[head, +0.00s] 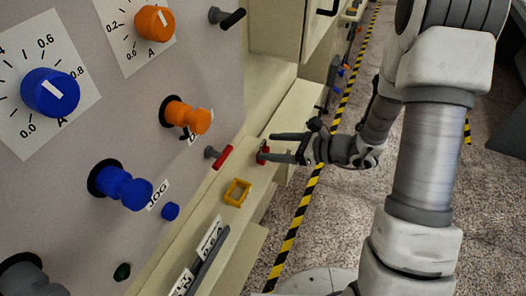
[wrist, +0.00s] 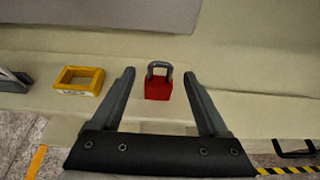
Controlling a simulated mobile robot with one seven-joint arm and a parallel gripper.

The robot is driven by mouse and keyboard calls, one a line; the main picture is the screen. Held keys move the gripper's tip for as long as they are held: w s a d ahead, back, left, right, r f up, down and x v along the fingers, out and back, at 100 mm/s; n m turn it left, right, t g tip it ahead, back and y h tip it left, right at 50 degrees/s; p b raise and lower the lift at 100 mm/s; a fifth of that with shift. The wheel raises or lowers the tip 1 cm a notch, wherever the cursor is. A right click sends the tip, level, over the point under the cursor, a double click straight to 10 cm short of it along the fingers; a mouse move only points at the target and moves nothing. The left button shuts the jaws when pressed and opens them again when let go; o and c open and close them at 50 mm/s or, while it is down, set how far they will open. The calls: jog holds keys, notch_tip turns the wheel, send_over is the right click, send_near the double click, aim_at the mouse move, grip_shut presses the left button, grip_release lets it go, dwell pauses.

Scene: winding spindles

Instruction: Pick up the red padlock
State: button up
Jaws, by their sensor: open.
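In the wrist view, my gripper (wrist: 159,76) has one finger on each side of the padlock, with a visible gap on both sides. Nothing is held.
A yellow square frame (head: 237,192) lies on the ledge (wrist: 120,107), left of the padlock in the wrist view. The speckled floor with striped tape (head: 297,222) is clear.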

jog(key=p+x, duration=0.1)
jog(key=x, duration=0.5)
jog(key=shift+w+a+f, duration=0.1)
jog(key=shift+a, duration=0.15)
grip_shut()
